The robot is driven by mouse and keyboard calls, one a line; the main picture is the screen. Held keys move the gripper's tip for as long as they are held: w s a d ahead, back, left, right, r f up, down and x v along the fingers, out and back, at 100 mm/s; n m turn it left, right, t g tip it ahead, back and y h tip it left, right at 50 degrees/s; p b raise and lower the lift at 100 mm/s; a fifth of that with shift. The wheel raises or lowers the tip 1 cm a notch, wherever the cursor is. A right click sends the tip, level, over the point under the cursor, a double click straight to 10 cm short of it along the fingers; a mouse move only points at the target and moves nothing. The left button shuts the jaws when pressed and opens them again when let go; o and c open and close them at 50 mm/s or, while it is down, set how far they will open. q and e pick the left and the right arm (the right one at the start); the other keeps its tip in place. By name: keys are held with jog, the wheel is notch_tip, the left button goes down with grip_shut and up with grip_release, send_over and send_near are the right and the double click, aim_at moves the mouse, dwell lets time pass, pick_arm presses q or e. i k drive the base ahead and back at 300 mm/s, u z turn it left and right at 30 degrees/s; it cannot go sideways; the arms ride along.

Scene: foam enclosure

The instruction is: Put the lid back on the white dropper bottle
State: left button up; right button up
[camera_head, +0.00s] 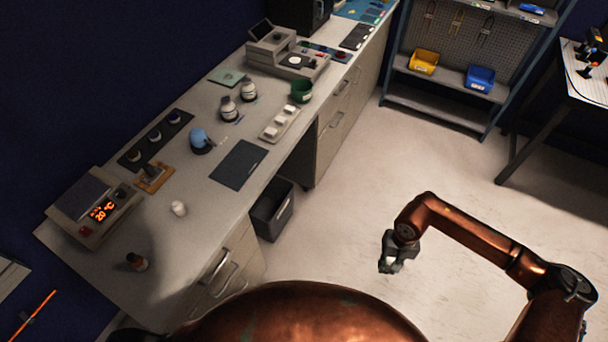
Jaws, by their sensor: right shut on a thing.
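A small white bottle (179,208), which looks like the white dropper bottle, stands on the workbench near its front edge, left of the dark mat. It shows no dark cap; its top is too small to make out. My right gripper (385,267) is over the open floor, to the right of the workbench and well away from the bottle. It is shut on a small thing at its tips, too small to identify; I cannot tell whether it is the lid. No separate lid can be made out on the bench. My left gripper is not in view.
A heater with a lit display (90,210) and a small dark bottle (137,262) are near the white bottle. Two capped bottles (229,108), a blue round item (200,140) and a white tray (279,124) stand farther back. A grey bin (273,210) is beside the bench.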

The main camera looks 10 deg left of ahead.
aim_at(177, 207)
jog(key=z, duration=0.85)
jog(key=i, duration=3.4)
jog(key=u, duration=4.7)
